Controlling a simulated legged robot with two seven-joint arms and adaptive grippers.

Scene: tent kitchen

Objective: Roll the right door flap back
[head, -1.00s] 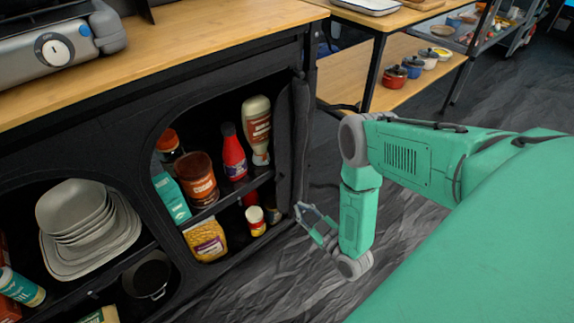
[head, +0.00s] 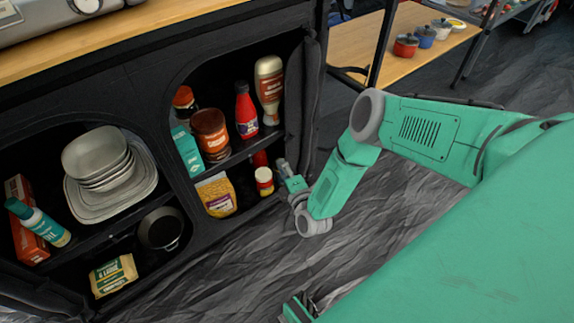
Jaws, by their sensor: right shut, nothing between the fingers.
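The right door flap (head: 312,100) is a dark fabric strip bunched into an upright roll along the right edge of the cabinet's right opening. The opening stands uncovered, with its shelves in view. My right gripper (head: 282,167) is shut and empty, pointing up and left at the opening's lower right edge, just left of the flap's lower end. I cannot tell whether it touches the flap. My left gripper does not show.
The right opening holds a ketchup bottle (head: 246,111), a brown jar (head: 211,134) and a yellow packet (head: 216,195). The left opening holds plates (head: 145,185) and a black pan (head: 160,228). A wooden shelf with small pots (head: 405,45) stands behind. Grey floor lies before the cabinet.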

